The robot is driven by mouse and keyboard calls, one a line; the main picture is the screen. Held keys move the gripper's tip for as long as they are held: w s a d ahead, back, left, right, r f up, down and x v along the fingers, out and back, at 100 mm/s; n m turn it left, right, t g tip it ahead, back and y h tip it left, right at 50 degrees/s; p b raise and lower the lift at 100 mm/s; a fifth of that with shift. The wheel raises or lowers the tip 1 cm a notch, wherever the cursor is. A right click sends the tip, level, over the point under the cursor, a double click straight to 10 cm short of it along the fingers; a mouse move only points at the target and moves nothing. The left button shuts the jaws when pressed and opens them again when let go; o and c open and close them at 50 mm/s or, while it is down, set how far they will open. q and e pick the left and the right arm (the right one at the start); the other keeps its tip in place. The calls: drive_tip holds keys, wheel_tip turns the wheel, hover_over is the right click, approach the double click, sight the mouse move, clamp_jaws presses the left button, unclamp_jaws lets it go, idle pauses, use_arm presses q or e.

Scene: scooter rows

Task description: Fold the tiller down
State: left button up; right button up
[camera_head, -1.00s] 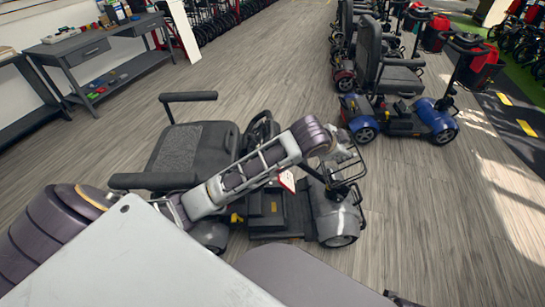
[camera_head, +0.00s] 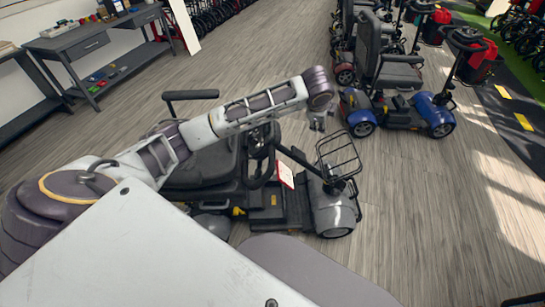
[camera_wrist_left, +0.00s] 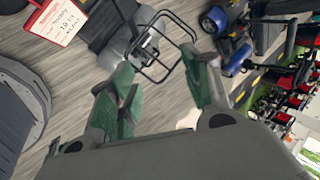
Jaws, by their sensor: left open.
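The grey scooter (camera_head: 333,212) stands at the middle of the head view. Its black tiller (camera_head: 298,157) slants up from the front end toward the seat (camera_head: 200,168), with a looped handlebar (camera_head: 262,165) at its upper end. A white and red tag (camera_head: 286,175) hangs by the tiller; it also shows in the left wrist view (camera_wrist_left: 58,20). My left gripper (camera_head: 318,124) is above the scooter's front, near the wire basket (camera_head: 340,155). In the left wrist view its green fingers (camera_wrist_left: 160,88) are spread with nothing between them. My right gripper is not clearly visible.
A blue scooter (camera_head: 437,118) and others stand in a row at the upper right. A grey workbench (camera_head: 85,45) is at the upper left. The wood floor right of the grey scooter is clear.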

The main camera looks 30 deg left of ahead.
use_arm(q)
drive_tip(key=s+a+f+m+g+y+p, duration=0.1)
drive_tip(key=a+f+m+g, duration=0.15)
drive_tip(key=a, duration=0.25)
drive_tip(key=m+g, duration=0.5)
drive_tip(key=m, duration=0.6)
hover_over(273, 158)
drive_tip(key=w+d, duration=0.1)
drive_tip(key=d, duration=0.2)
drive_tip(key=shift+w+a+f+y, duration=0.15)
drive_tip(key=shift+f+y, duration=0.25)
drive_tip(key=shift+f, duration=1.35)
use_arm(e)
drive_tip(key=s+d+f, duration=0.3)
drive_tip(key=s+f, duration=0.1)
drive_tip(key=s, duration=0.3)
drive_tip(key=s+d+f, duration=0.3)
drive_tip(key=s+f, duration=0.2)
drive_tip(key=s, duration=0.1)
drive_tip(key=shift+s+f+t, duration=0.2)
drive_tip(key=shift+s+t, duration=0.1)
drive_tip(key=shift+s, duration=0.1)
